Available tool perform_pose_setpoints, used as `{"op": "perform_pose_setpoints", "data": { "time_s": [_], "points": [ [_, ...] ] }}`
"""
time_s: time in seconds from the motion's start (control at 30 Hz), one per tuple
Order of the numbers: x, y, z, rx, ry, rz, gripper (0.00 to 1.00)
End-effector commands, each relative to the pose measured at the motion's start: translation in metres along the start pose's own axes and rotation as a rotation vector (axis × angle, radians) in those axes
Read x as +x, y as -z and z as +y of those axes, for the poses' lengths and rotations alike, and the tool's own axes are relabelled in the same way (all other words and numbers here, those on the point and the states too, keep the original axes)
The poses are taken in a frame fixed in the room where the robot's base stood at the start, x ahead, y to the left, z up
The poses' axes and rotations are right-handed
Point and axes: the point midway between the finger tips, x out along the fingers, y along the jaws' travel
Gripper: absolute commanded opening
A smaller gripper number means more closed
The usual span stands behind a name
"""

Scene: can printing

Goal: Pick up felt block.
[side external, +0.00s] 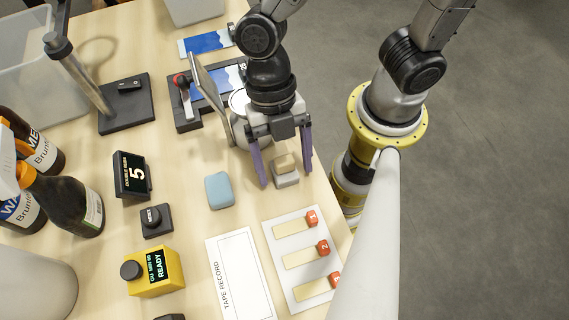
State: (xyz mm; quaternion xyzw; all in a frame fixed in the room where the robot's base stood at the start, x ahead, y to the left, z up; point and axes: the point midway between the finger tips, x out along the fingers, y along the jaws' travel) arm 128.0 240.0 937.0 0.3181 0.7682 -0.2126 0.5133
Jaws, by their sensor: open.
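My gripper (284,178) points down with its two purple fingers spread apart. A small block with a beige top and a grey lower part (286,172) sits on the table between the fingers in the picture. I see gaps on both sides of it, and cannot tell how high the fingertips are. A rounded blue-grey block (219,190) lies on the table to the left of the gripper, apart from it. I cannot tell for certain which of these two is the felt block.
A dark fixture (186,113) with a tilted plate stands behind and left of the gripper. A white card (290,226) with beige strips and red numbered tabs and a tape record sheet (238,283) lie in front. Bottles (75,203) and a yellow timer box (153,278) stand left.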

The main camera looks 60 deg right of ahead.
Motion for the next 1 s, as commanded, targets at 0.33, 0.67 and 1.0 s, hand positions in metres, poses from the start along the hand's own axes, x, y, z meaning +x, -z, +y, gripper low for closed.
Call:
{"op": "perform_pose_setpoints", "data": {
  "time_s": [0.33, 0.67, 1.0],
  "points": [
    [0.0026, -0.0002, 0.0001, 0.000, -0.001, -0.001, 0.71],
    [0.0023, -0.0002, 0.0002, 0.000, -0.001, -0.001, 0.11],
    [0.0018, 0.0000, 0.0004, 0.000, -0.002, 0.000, 0.00]
  ]
}}
